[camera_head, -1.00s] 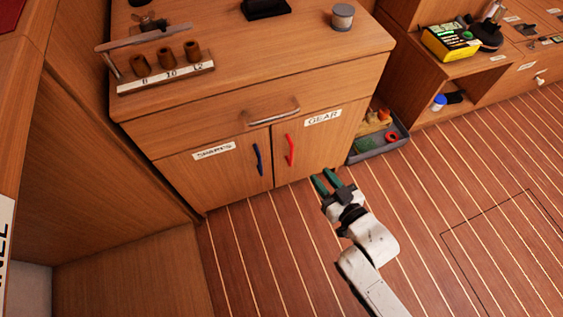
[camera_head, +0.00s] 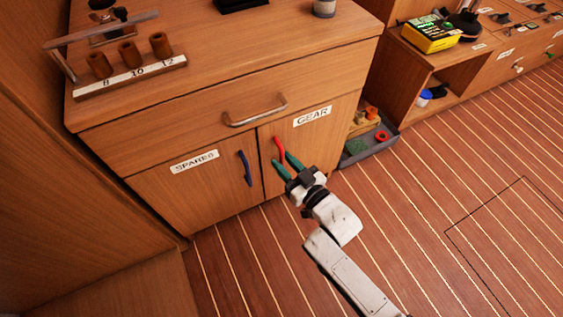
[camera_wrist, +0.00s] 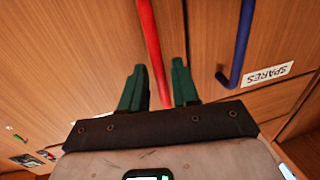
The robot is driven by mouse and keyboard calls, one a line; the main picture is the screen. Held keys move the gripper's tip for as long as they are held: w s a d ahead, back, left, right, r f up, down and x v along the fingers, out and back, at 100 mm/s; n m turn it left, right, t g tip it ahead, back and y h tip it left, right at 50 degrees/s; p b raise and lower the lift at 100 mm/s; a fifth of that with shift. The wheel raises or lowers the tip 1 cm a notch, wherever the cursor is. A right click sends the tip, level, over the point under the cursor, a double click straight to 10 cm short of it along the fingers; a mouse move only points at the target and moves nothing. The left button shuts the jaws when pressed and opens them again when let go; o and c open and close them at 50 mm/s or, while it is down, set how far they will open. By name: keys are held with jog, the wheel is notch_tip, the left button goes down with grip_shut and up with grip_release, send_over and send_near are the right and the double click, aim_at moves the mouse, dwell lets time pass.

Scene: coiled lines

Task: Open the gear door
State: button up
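The gear door (camera_head: 325,137) is the right-hand door of the wooden cabinet and is closed, with a white GEAR label (camera_head: 312,116). Its red handle (camera_head: 279,150) is upright near the door's left edge. My gripper (camera_head: 284,164) is in front of the lower part of this handle, its green fingers apart. In the wrist view the red handle (camera_wrist: 150,45) runs down between the two open fingertips (camera_wrist: 158,80). The handle's lower end is hidden behind my gripper. I cannot tell whether the fingers touch it.
The closed spares door (camera_head: 190,195) with a blue handle (camera_head: 245,168) is just left. A drawer with a metal handle (camera_head: 256,110) is above. A grey bin (camera_head: 372,147) stands on the floor right of the cabinet. Floor in front is clear.

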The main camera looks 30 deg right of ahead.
jog(key=shift+w+a, duration=0.15)
jog(key=shift+w, duration=0.65)
jog(key=shift+c, duration=0.2)
grip_shut()
